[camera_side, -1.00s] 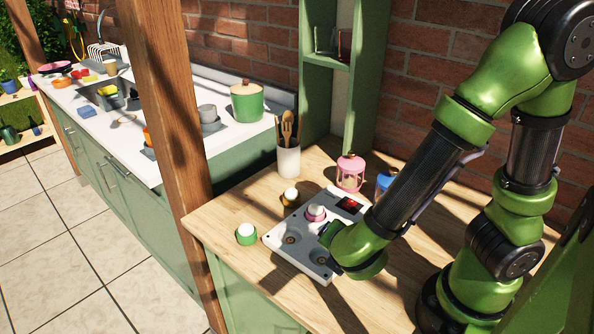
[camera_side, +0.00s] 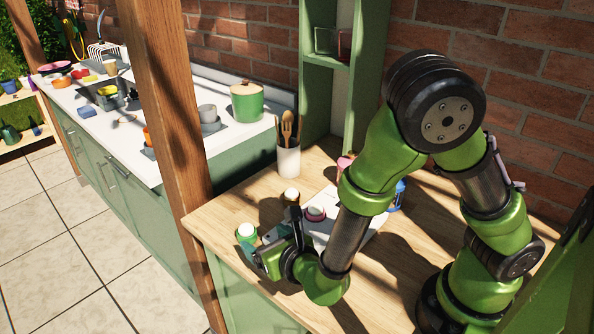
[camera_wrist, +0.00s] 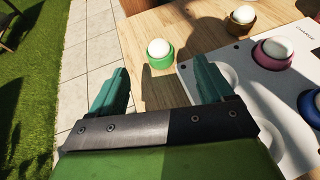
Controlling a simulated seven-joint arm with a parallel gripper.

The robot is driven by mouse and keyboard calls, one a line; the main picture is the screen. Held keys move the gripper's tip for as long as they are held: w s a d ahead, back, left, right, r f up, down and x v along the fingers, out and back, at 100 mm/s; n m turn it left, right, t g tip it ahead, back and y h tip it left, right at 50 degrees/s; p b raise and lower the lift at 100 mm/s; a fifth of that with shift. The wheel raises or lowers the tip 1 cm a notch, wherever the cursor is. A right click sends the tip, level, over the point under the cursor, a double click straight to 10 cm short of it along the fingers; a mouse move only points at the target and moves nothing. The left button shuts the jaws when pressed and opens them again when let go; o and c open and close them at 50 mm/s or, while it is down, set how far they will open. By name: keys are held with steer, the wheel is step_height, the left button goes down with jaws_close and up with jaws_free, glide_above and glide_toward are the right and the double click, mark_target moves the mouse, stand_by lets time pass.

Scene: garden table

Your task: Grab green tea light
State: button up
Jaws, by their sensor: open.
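The green tea light (camera_side: 246,232), a green cup with a white candle, stands upright on the wooden table near its left front corner. In the wrist view the green tea light (camera_wrist: 160,53) is just beyond my fingertips, roughly between their lines. My gripper (camera_wrist: 160,85) is open and empty, with two teal fingers apart. In the side view my gripper (camera_side: 258,246) is low over the table, close to the front right of the green tea light. I cannot tell from the views whether a finger touches it.
A white tray (camera_wrist: 221,60) lies to the right, holding a pink tea light (camera_wrist: 273,52) and a blue one (camera_wrist: 310,104). A brown tea light (camera_wrist: 240,20) stands behind on the wood. A utensil pot (camera_side: 288,161) and a wooden post (camera_side: 165,110) are near. The table edge is close at left.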

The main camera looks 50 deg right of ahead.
mark_target(248, 231)
steer(key=x, duration=0.8)
steer(key=shift+a+f, duration=0.1)
steer(key=shift+f, duration=0.1)
steer(key=c, duration=1.1)
